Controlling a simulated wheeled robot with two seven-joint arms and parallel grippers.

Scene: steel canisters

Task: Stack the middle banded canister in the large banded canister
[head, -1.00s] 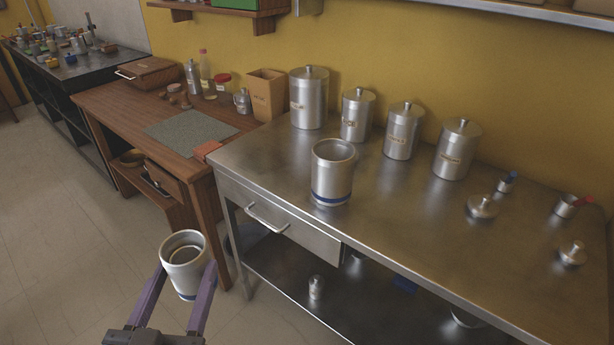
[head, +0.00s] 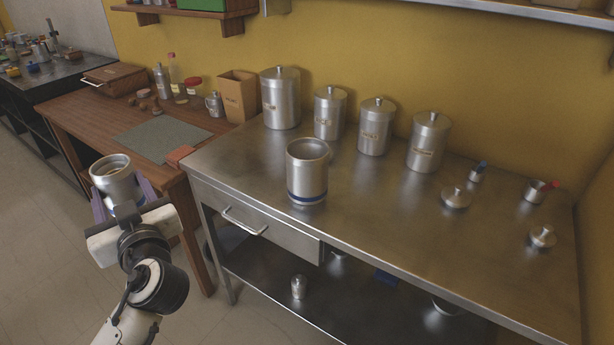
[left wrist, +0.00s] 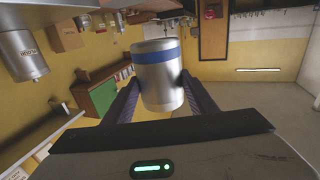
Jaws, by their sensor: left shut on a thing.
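The large banded canister (head: 307,170) stands upright and open-topped on the steel table, with a blue band near its base. The middle banded canister (head: 112,176) is held in my left gripper (head: 122,200), off the table to the left of the large one. It is open-topped, and its interior shows a rim or something inside that I cannot make out. In the left wrist view the canister (left wrist: 158,80) sits between the two purple fingers of the left gripper (left wrist: 156,92), its blue band visible. My right gripper is not in view.
Several lidded canisters (head: 375,128) line the back of the steel table (head: 370,215). Loose lids (head: 455,198) and small cups (head: 534,192) lie at the right. A wooden table (head: 90,118) with a box, bottles and a mat adjoins at the left. A shelf (head: 480,12) hangs above.

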